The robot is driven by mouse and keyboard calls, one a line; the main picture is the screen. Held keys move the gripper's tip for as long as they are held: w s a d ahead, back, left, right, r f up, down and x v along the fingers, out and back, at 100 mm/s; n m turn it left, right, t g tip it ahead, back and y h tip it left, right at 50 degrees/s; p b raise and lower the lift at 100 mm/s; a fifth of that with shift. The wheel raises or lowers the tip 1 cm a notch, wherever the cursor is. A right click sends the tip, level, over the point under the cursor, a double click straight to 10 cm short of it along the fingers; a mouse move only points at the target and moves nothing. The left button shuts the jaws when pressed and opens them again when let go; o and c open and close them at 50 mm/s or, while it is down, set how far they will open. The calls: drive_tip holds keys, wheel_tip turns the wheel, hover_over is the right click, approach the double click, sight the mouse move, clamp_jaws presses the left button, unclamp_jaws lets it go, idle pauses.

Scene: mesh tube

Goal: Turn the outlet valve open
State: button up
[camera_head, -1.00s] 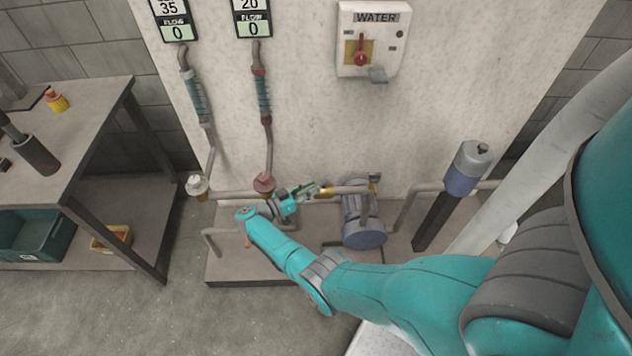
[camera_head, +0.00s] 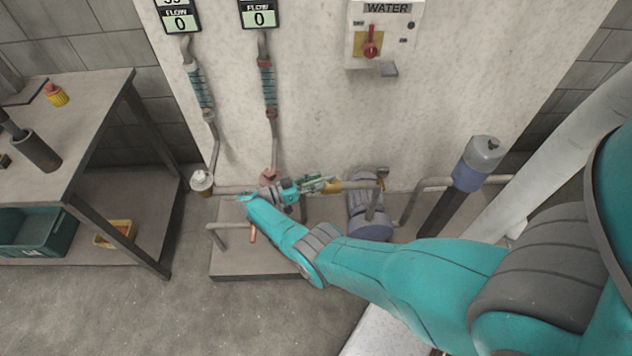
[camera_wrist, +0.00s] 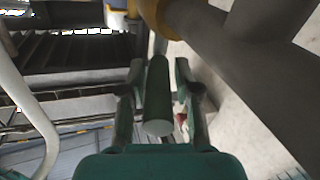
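In the wrist view, a dark green rod-like handle (camera_wrist: 158,95) points toward the camera between the two fingers of my gripper (camera_wrist: 158,100). The fingers stand on either side of it with narrow gaps, so the gripper looks open around the handle. A yellow fitting (camera_wrist: 153,14) is at the handle's far end, beside a thick grey pipe (camera_wrist: 225,35). In the head view, my gripper (camera_head: 318,185) is at the horizontal pipe, beside a brass-yellow fitting (camera_head: 335,187) left of the pump. The handle is too small to make out clearly there.
The blue-grey pump (camera_head: 370,222) stands on the low plinth (camera_head: 255,262), right of my gripper. A red valve (camera_head: 269,175) is on the pipe behind my wrist. Both flow displays (camera_head: 259,18) read 0. The WATER switch box (camera_head: 378,38) is on the wall. A workbench (camera_head: 90,105) stands left.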

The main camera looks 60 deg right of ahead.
sight(316, 180)
drive_tip(key=shift+o, duration=0.3)
drive_tip(key=shift+r, duration=5)
